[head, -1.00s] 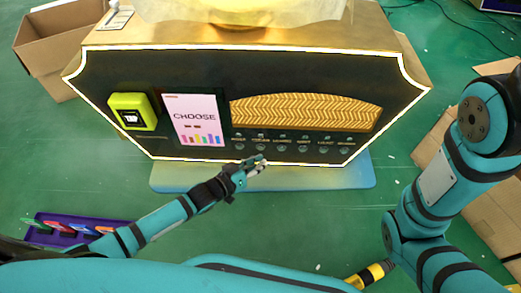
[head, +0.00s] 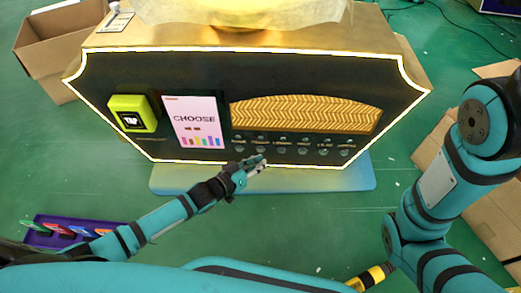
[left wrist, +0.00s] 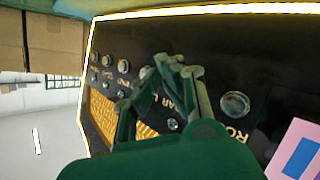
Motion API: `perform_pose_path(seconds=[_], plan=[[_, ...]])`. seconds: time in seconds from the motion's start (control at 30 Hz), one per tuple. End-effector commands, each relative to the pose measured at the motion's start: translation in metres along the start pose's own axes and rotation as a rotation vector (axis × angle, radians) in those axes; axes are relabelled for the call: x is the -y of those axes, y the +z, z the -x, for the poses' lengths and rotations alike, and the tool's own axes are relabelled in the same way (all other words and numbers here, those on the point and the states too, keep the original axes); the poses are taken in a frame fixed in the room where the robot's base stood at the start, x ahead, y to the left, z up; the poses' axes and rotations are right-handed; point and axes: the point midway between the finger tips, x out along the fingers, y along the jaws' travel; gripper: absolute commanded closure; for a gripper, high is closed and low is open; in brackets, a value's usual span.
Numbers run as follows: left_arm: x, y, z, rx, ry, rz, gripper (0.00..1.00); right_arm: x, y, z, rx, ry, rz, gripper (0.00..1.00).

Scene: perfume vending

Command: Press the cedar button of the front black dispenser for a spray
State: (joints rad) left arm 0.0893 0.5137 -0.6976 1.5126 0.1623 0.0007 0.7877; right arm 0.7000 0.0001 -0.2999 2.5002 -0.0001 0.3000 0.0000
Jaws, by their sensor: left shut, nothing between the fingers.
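The black dispenser front (head: 300,70) has a glowing outline and a row of round buttons along its lower edge. The second button from the left, the cedar button (head: 260,150), shows just above the fingertips of my left gripper (head: 262,162). In the left wrist view, the shut, empty left gripper (left wrist: 178,68) points at the panel and covers that button; a label ending in "AR" shows beside the fingers. The first button (left wrist: 235,104), labelled "RO…", is clear to the right. Whether the fingertips touch the panel I cannot tell. My right gripper is not in view.
A "CHOOSE" screen (head: 194,121) and a yellow-green tap pad (head: 133,114) are left of the buttons. A gold patterned panel (head: 305,113) lies above them. A purple tray (head: 88,221) with coloured items sits at lower left. Cardboard boxes (head: 55,60) flank the dispenser.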

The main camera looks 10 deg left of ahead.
Motion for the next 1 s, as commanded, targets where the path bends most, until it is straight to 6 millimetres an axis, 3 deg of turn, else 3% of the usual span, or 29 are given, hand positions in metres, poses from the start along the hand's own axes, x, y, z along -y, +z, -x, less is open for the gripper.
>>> perform_pose_path(seconds=[1.0], plan=[[0.0039, -0.0045, -0.0059, 0.000, 0.001, 0.000, 1.00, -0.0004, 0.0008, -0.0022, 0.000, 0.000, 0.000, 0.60]])
